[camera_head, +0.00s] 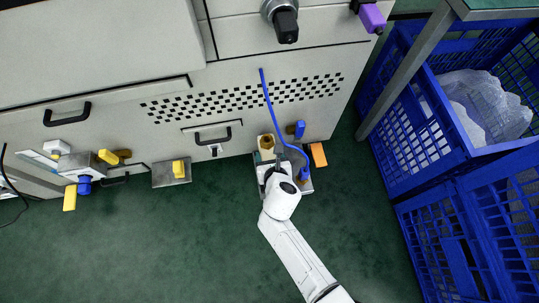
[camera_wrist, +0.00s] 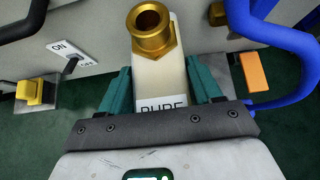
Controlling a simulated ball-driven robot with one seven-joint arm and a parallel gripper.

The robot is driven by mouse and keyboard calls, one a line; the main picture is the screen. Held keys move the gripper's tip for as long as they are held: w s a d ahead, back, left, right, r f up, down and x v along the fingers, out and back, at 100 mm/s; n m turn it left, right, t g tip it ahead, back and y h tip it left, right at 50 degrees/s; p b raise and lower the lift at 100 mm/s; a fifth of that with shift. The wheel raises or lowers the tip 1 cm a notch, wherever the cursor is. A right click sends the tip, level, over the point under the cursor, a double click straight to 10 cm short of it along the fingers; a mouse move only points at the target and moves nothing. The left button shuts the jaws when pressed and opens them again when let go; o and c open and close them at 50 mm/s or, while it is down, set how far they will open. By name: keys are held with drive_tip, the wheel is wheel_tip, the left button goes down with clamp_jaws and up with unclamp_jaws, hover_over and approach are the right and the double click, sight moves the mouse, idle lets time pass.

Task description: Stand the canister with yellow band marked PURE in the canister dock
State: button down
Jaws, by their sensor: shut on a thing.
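The canister marked PURE (camera_wrist: 160,84) is a pale block with a brass hex fitting (camera_wrist: 151,30) on top. In the head view its brass top (camera_head: 266,142) shows at the foot of the cabinet front. My gripper (camera_wrist: 155,92) is shut on it, with a teal finger on each side. The lower part of the PURE lettering is cut off by my gripper's dark bar. The yellow band is hidden. A grey base (camera_head: 308,186) shows around and below my gripper in the head view; I cannot tell if it is the dock or whether the canister rests on it.
A blue hose (camera_head: 271,103) hangs down the cabinet and curves close to the right of my gripper. An orange block (camera_head: 318,155) is just right. A grey plate with a yellow block (camera_head: 179,169) is left. Blue crates (camera_head: 445,240) stand right. Green floor in front is clear.

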drive_tip(key=shift+f+b, duration=0.8)
drive_tip(key=shift+f, duration=0.35)
idle(0.9)
drive_tip(key=shift+f+b, duration=0.3)
drive_tip(key=shift+f, duration=0.1)
drive_tip(key=shift+c, duration=2.4)
unclamp_jaws()
drive_tip(key=o, duration=0.4)
drive_tip(key=shift+c, duration=0.2)
drive_tip(key=shift+f, duration=0.15)
